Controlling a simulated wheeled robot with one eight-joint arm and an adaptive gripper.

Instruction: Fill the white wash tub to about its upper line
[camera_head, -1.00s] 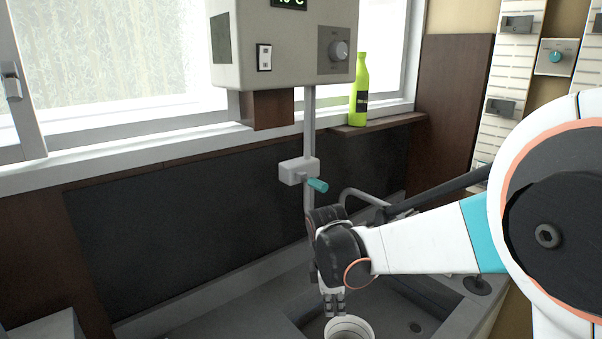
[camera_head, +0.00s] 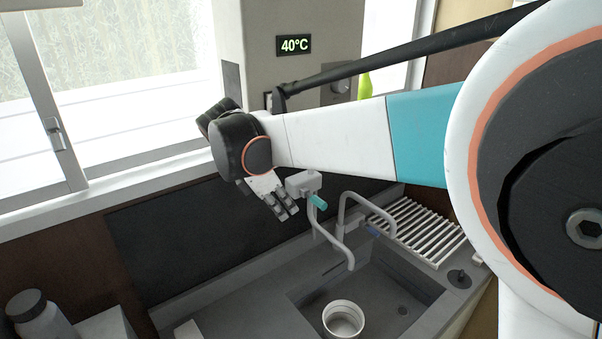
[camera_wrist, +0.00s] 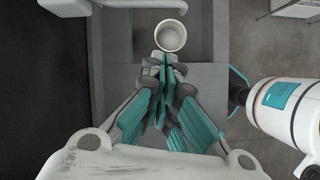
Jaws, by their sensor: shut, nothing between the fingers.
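The white wash tub (camera_head: 343,318) stands in the grey sink basin (camera_head: 300,297), and it also shows in the wrist view (camera_wrist: 171,35). I cannot make out a line or a water level in it. A curved grey spout (camera_head: 349,262) ends above the tub, below a valve block (camera_head: 303,183) with a teal handle (camera_head: 318,201). My gripper (camera_head: 288,213) is shut and empty, just left of the valve block in the head view and well above the sink. In the wrist view my gripper's fingers (camera_wrist: 163,62) are together.
A grey heater box (camera_head: 262,60) reading 40°C hangs on the wall behind my arm. A second tap (camera_head: 362,197) and a slatted drain rack (camera_head: 425,232) are right of the valve. A dark bottle (camera_head: 40,318) stands at lower left. The counter left of the sink is mostly clear.

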